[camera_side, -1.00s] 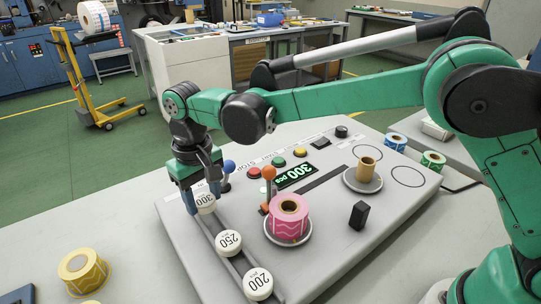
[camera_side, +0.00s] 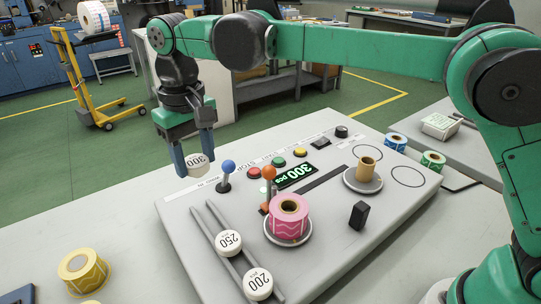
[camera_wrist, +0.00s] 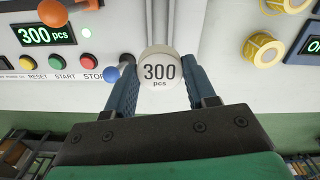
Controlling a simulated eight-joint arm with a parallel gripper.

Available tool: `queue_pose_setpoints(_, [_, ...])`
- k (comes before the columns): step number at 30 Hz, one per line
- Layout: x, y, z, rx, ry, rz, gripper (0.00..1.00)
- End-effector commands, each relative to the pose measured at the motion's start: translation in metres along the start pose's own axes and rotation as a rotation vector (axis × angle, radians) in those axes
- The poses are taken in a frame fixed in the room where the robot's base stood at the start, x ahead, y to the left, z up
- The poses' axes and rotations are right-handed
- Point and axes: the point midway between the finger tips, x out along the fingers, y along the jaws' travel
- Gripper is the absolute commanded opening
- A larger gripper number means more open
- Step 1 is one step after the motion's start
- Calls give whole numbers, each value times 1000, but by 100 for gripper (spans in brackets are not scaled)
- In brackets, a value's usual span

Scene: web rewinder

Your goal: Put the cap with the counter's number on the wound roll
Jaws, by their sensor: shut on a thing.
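My gripper (camera_side: 193,158) is shut on the white 300 cap (camera_side: 197,164), held in the air above the panel's far left edge. In the wrist view the cap (camera_wrist: 160,72) sits between the blue fingers, its "300 pcs" print facing the camera. The counter display (camera_side: 295,177) reads 300 pcs in green. The pink wound roll (camera_side: 289,222) stands on a round plate, to the right of and nearer than my gripper. The 250 cap (camera_side: 228,242) and the 200 cap (camera_side: 258,284) lie on the two-rail rack (camera_side: 218,222).
A blue-knobbed lever (camera_side: 228,168) stands just right of my gripper. An orange-knobbed lever (camera_side: 268,173) stands behind the pink roll. A brown core (camera_side: 366,169) and a black block (camera_side: 358,215) are farther right. A yellow roll (camera_side: 82,271) lies at front left.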

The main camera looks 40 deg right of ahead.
Motion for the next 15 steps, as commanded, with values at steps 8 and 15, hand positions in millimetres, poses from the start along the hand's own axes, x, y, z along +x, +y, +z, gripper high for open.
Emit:
queue_pose_setpoints(8, [-11,20,21,3,0,0,12])
queue_pose_setpoints(15, [-19,55,72,3,0,0,12])
